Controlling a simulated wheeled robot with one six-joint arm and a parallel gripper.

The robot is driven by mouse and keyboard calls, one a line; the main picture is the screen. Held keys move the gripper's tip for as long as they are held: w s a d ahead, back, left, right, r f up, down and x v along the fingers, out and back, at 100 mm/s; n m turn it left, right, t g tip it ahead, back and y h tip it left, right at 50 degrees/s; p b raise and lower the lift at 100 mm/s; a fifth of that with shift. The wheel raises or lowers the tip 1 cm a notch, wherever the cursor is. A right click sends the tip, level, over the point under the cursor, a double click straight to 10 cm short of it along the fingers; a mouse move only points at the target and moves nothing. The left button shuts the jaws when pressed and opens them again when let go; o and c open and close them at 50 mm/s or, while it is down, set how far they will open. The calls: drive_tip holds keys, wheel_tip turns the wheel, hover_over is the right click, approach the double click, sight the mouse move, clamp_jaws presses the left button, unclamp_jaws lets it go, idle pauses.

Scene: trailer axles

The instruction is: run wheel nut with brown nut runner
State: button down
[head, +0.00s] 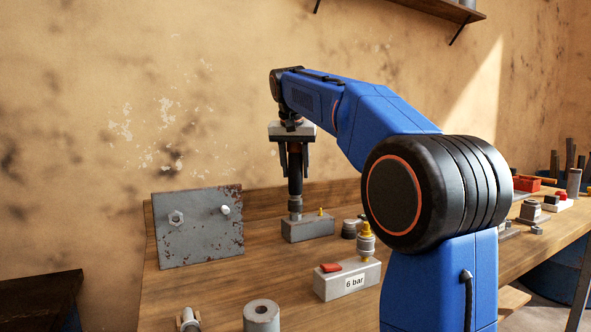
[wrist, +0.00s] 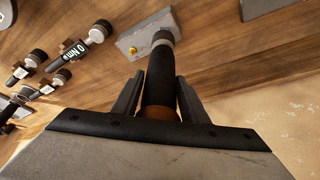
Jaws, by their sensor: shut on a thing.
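My gripper (head: 295,172) is shut on the brown nut runner (head: 296,190), a dark upright tool with a brown band near the jaws. In the wrist view the nut runner (wrist: 159,92) stands between my two fingers (wrist: 158,98). Its grey lower end meets the top of a grey block (head: 308,229) with a small yellow pin; I cannot tell whether it is seated or just above. A rusty grey plate (head: 200,245) leans at the left of the bench. It carries a hex wheel nut (head: 176,218) at left and a pale stud (head: 225,210) at right.
A grey "6 bar" block (head: 347,281) with a red piece and brass fitting stands in front. A grey hollow cylinder (head: 261,316) is at the near edge. Several dark tools (wrist: 88,42) lie at the left in the wrist view. Bench between plate and block is clear.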

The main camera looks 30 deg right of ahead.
drive_tip(key=shift+f, duration=1.5)
idle(0.9)
drive_tip(key=shift+r, duration=0.9)
idle(1.9)
